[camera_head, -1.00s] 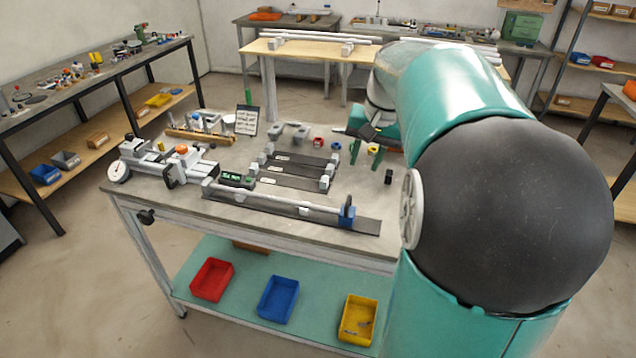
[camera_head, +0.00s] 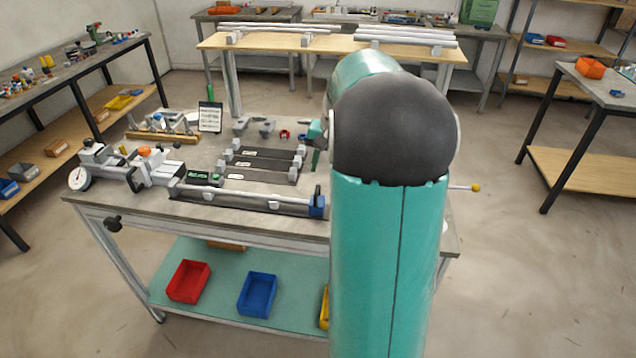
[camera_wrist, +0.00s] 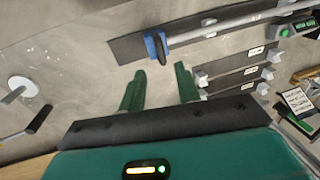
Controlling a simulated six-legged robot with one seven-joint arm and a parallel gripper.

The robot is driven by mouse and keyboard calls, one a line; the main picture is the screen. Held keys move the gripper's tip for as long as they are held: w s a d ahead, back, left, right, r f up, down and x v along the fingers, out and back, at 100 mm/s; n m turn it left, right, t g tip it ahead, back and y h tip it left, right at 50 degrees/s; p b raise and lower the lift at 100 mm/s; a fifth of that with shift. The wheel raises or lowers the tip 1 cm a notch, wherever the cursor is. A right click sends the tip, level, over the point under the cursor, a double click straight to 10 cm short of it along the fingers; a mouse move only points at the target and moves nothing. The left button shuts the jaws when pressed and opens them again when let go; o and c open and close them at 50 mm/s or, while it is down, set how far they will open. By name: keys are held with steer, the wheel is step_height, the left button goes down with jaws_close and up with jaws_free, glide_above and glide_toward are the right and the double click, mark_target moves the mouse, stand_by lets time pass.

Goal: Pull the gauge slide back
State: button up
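A blue block (camera_head: 317,203), which looks like the gauge slide, sits at the right end of a long grey rail (camera_head: 250,197) along the front of the bench. A green digital readout (camera_head: 203,177) is near the rail's left end. In the wrist view the blue slide (camera_wrist: 157,45) has a dark lever or knob on it, and the rail runs off to the upper right. My gripper (camera_wrist: 160,69) is open and empty, its two green fingers apart. The fingertips point towards the slide and appear short of it. In the head view my arm hides most of the gripper.
Dark strips with grey blocks (camera_head: 262,164) lie behind the rail. A clamp device with a dial (camera_head: 79,178) stands at the bench's left, and a sign (camera_head: 210,117) at its back. A white disc (camera_wrist: 21,88) and rods lie left of my gripper.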

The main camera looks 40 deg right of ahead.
mark_target(317, 189)
steer(key=f, duration=0.4)
steer(key=w+a+f, duration=0.1)
steer(key=f, duration=0.1)
steer(key=shift+f, duration=0.1)
jaws_close()
